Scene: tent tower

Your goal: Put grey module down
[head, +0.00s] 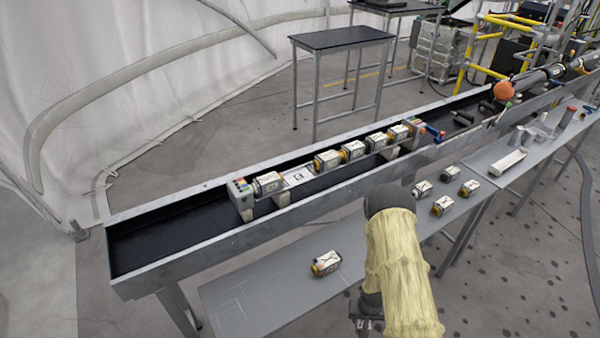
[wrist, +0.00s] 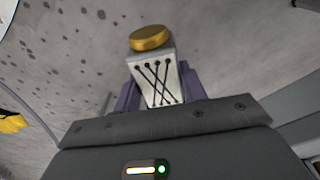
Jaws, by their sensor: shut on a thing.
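The grey module (wrist: 157,82) shows in the wrist view, a pale block with black crossed cords and a gold round cap. My gripper (wrist: 160,88) is shut on it, with a dark purple finger on either side. Bare speckled floor shows behind the module in that view. In the head view my gripper (head: 366,322) is low at the bottom edge, in front of the grey side table (head: 250,300). My yellow-sleeved arm hides part of it, and I cannot make out the held module there.
A similar module (head: 325,263) lies on the side table, with clear surface to its left. Several more lie farther right. A long metal trough (head: 150,245) behind holds a row of modules with a white plate (head: 300,177) among them. A dark table (head: 340,39) stands beyond.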

